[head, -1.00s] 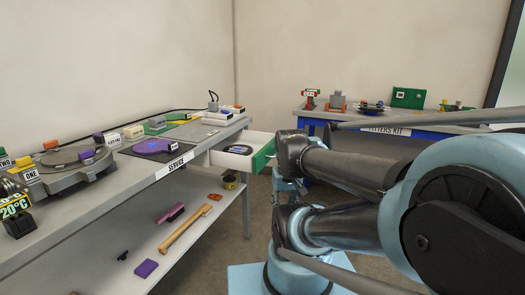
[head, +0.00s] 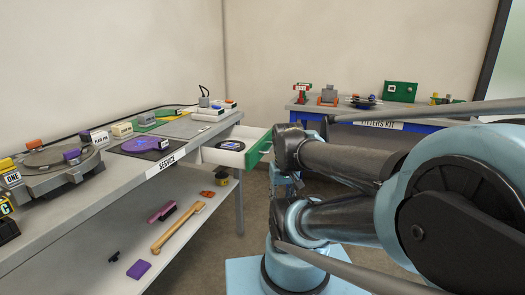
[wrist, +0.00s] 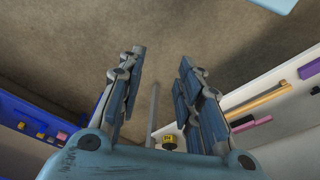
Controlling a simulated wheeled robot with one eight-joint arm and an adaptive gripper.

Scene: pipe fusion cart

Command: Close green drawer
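The green drawer (head: 258,149) stands pulled out from the end of the grey service bench in the head view. It has a green front and white sides, and a dark round-marked item (head: 231,145) lies inside. My arm's dark joint is just right of the green front and covers part of its right side; I cannot tell whether they touch. In the wrist view my gripper (wrist: 160,68) has its two fingers spread apart with nothing between them, over brown floor. The drawer front is not clearly seen in the wrist view.
The service bench (head: 132,176) runs along the left, with turntables and small boxes on top. Its lower shelf (head: 180,255) holds a wooden-handled tool and purple items. A blue-fronted fitters kit bench (head: 440,132) stands at the back right. Brown floor lies between the benches.

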